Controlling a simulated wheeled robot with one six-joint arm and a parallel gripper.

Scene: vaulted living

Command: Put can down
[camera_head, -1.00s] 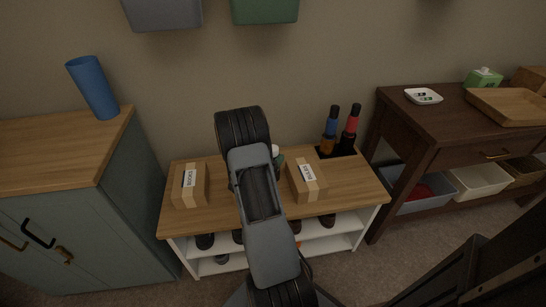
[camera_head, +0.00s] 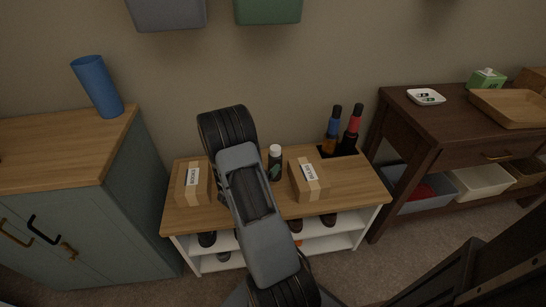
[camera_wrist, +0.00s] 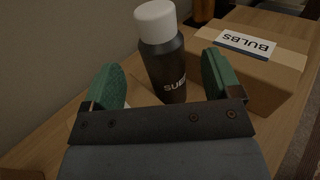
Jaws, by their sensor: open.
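The can (camera_wrist: 162,62) is dark with a white cap and pale lettering. It stands upright on the wooden bench top, and in the head view the can (camera_head: 275,163) is between two cardboard boxes. In the wrist view my gripper (camera_wrist: 163,85) is open, with its green fingers apart on either side of the can's lower part. The can stands free at or just beyond the fingertips. In the head view my arm hides the gripper.
A box marked BULBS (camera_head: 308,178) stands close to the can's right. Another box (camera_head: 192,184) is on the bench's left. Two bottles (camera_head: 341,130) stand at the back right. A blue cylinder (camera_head: 98,86) is on the left cabinet (camera_head: 60,150).

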